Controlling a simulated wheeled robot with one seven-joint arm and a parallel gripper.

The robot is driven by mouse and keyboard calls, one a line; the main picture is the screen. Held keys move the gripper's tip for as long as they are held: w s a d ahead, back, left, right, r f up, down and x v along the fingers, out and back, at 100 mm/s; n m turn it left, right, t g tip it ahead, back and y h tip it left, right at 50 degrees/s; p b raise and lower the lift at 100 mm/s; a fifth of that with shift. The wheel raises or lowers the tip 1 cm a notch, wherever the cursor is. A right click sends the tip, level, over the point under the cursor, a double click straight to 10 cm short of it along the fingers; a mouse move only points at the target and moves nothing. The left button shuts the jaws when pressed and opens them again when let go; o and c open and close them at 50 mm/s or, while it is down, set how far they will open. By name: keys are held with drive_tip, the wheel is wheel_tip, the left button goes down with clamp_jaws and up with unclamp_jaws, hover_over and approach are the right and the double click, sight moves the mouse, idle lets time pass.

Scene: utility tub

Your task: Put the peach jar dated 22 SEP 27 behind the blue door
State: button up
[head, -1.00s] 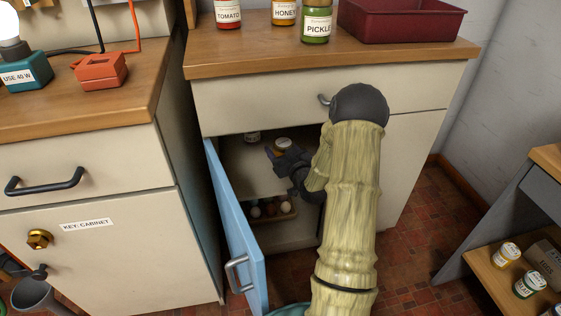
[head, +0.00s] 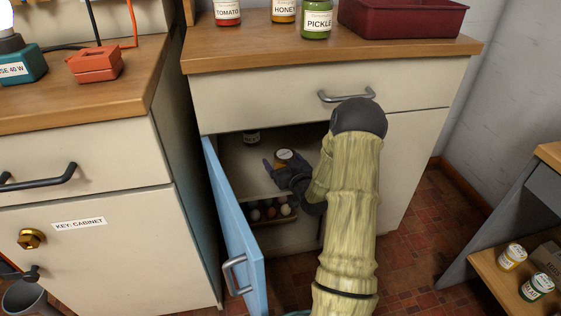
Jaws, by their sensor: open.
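The blue door (head: 234,226) stands open at the left of the cabinet under the middle counter. My gripper (head: 274,174) is open, in the cabinet opening just in front of and below that jar in the picture. I cannot tell whether a finger touches it. My forearm hides the right part of the opening.
Another jar (head: 251,138) stands deeper on the shelf. An egg tray (head: 262,222) sits below. Tomato (head: 228,12), honey (head: 284,10) and pickle (head: 316,20) jars and a red tub (head: 405,18) are on the counter. Two jars stand on the right shelf (head: 490,283).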

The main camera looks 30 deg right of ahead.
drive_tip(key=shift+r, duration=0.15)
drive_tip(key=shift+s, duration=0.3)
drive_tip(key=s+p, duration=0.4)
drive_tip(key=s, duration=0.7)
drive_tip(key=shift+s+a+r, duration=0.2)
drive_tip(key=shift+a+r, duration=0.05)
drive_tip(key=shift+a, duration=0.05)
drive_tip(key=shift+w+a, duration=0.1)
